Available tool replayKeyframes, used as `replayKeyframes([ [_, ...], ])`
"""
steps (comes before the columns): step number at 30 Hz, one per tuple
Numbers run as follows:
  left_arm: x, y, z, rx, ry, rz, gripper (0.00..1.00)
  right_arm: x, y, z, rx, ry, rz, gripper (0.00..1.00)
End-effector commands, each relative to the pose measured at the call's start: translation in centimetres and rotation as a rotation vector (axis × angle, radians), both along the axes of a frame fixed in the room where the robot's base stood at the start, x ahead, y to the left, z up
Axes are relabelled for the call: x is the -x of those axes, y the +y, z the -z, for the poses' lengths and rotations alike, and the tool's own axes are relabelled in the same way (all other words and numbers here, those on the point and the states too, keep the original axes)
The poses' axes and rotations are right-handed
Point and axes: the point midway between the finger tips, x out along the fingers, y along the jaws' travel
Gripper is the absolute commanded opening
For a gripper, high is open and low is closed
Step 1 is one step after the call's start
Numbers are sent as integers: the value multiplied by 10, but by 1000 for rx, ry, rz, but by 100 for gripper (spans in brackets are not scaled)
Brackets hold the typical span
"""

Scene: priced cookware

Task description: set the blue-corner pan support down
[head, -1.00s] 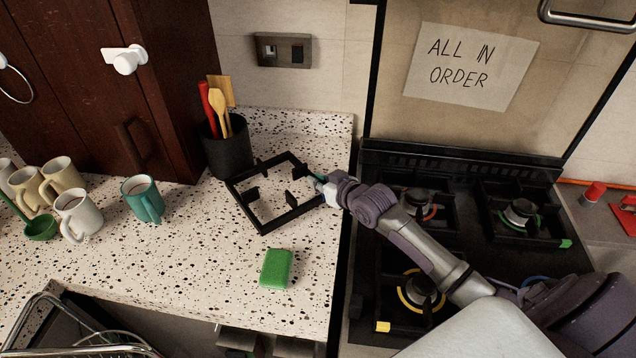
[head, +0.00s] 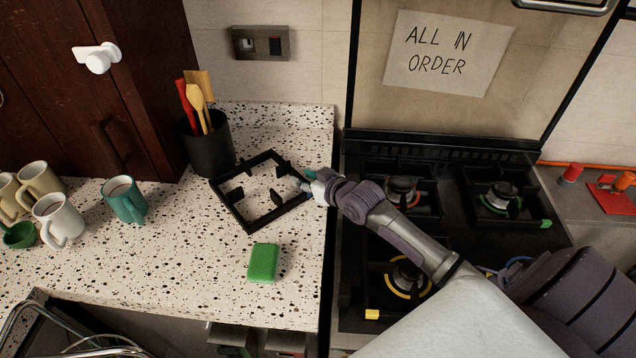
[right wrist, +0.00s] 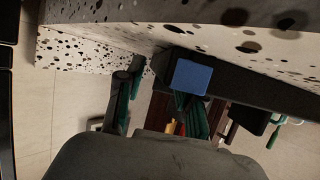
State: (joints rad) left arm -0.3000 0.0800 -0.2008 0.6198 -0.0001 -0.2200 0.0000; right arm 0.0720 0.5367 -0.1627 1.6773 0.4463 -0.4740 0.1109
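The black square pan support (head: 240,216) lies on the speckled counter, left of the hob and in front of the utensil pot. Its blue corner (right wrist: 191,77) shows clearly in the right wrist view. My right gripper (head: 308,181) is at the support's right corner, low over the counter. In the right wrist view its green-padded fingers (right wrist: 158,100) stand apart, one on the left of the corner and one partly hidden behind the blue patch. The gripper looks open; contact with the support is unclear. My left gripper is not in view.
The black utensil pot (head: 208,150) stands just behind the support. A green sponge (head: 263,262) lies in front of it. A teal mug (head: 124,200) and several pale mugs stand left. The hob (head: 450,250) has green and yellow corner marks.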

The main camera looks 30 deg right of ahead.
Motion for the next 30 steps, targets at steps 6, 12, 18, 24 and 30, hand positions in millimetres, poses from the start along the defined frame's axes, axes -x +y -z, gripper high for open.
replayKeyframes([
  [6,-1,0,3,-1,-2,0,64,44,-6,-16,2,1,-3,37],
  [12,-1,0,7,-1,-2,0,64,78,-11,-31,1,2,0,37],
  [18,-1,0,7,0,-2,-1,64,94,-13,-39,1,1,0,37],
  [24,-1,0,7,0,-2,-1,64,95,-14,-40,0,0,0,37],
  [30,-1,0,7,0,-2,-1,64,95,-14,-40,0,0,0,37],
])
